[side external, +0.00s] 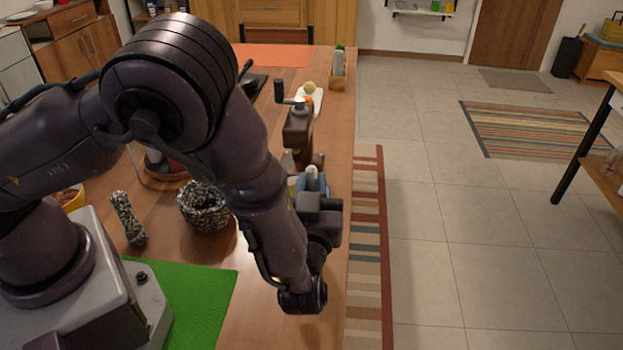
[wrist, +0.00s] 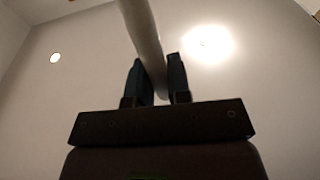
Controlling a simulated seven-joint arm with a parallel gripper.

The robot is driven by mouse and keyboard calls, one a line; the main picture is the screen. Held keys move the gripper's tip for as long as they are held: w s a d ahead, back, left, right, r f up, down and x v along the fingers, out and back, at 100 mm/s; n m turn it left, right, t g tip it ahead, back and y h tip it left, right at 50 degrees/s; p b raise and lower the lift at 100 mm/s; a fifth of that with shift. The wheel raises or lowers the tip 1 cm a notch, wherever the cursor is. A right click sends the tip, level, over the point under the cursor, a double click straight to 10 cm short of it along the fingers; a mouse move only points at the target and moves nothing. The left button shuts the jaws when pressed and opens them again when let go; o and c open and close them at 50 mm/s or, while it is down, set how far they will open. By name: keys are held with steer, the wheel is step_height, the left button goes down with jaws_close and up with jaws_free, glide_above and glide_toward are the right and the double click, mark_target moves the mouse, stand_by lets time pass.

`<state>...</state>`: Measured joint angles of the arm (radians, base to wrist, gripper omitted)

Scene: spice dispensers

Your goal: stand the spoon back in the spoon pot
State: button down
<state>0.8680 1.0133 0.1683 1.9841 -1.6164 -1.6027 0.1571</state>
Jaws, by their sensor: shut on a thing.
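In the wrist view my gripper (wrist: 157,75) is shut on a long pale rod, the spoon (wrist: 140,25). It runs up between the two dark fingers and out of the top of the picture, tilted a little; its far end is cut off. In the side external view my gripper (side external: 313,188) is over the right part of the table, close to a brown crank mill. A small pale piece shows at its fingers, probably part of the spoon. I cannot pick out the spoon pot for certain; my arm covers part of the table.
The brown mill (side external: 298,130) stands just beyond my gripper. A speckled grey mortar (side external: 205,218) and pestle (side external: 128,220) stand left of my arm. A green mat (side external: 205,300) lies in front. A wooden holder (side external: 338,82) stands at the back right. The table's right edge is close.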

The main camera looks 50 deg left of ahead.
steer(key=c, duration=1)
jaws_free()
steer(key=shift+s+d, duration=0.1)
steer(key=v, duration=1.2)
steer(key=shift+s+d+f, duration=0.1)
steer(key=shift+s+d, duration=0.1)
steer(key=shift+d, duration=0.1)
